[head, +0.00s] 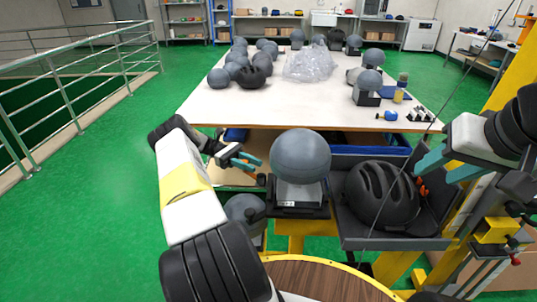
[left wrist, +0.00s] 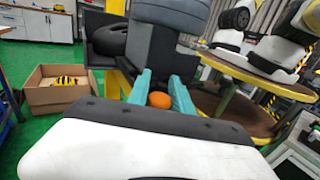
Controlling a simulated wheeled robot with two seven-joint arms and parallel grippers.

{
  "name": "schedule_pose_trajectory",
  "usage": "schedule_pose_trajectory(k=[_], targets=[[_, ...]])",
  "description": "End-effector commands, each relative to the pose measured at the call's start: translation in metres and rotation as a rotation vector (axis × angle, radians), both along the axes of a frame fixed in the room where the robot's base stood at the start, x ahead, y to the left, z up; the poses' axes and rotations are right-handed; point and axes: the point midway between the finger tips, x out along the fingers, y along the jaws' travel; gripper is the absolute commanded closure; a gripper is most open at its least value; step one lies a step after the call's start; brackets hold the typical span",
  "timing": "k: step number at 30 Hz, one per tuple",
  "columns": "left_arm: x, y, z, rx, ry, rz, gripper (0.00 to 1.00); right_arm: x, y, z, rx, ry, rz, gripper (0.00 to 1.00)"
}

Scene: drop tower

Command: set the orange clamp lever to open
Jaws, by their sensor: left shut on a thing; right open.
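My left gripper (head: 247,162) has teal fingers and sits just left of the grey headform (head: 300,155) on its block. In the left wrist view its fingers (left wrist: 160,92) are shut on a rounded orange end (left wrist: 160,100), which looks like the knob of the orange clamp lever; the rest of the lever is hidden. In the head view the lever is mostly hidden by the fingers, so its angle cannot be told. My right gripper (head: 440,167) is open, right of the black helmet (head: 382,194), and apart from the left one.
A white table (head: 300,107) behind holds several grey headforms, helmets and a clear plastic heap. A yellow post (head: 510,75) stands at right. A round wooden platform (head: 325,280) lies in front. A cardboard box (left wrist: 48,97) with a yellow-black helmet is on the green floor.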

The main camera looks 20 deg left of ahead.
Motion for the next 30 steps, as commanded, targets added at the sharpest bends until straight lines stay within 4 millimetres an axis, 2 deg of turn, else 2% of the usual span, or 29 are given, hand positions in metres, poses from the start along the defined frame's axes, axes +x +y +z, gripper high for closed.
schedule_pose_trajectory(k=[2, 3, 6, 17, 20, 23, 24, 30], targets=[[0.001, 0.001, 0.000, 0.002, -0.001, 0.003, 1.00, 0.000, 0.000, 0.000, 0.000, 0.000, 0.000, 0.56], [0.001, 0.001, 0.000, 0.003, -0.002, 0.003, 0.68, 0.000, 0.000, 0.000, 0.000, 0.000, 0.000, 0.56], [0.000, 0.001, 0.000, 0.002, -0.001, 0.003, 0.52, 0.000, 0.000, 0.000, 0.000, 0.000, 0.000, 0.56], [0.000, 0.000, 0.004, 0.001, -0.001, 0.001, 0.52, 0.000, 0.000, 0.000, 0.000, 0.000, 0.000, 0.56], [0.000, 0.000, 0.014, 0.001, -0.002, 0.001, 0.52, 0.000, 0.000, 0.000, 0.000, 0.000, 0.000, 0.56], [0.001, 0.001, 0.033, 0.003, -0.004, 0.002, 0.52, 0.000, 0.000, 0.000, 0.000, 0.000, 0.000, 0.56], [-0.001, 0.000, 0.039, 0.003, -0.002, 0.001, 0.52, 0.000, 0.000, 0.000, 0.000, 0.000, 0.000, 0.56], [-0.029, -0.016, 0.040, -0.001, 0.002, 0.001, 0.52, 0.000, 0.000, 0.000, 0.000, 0.000, 0.000, 0.56]])
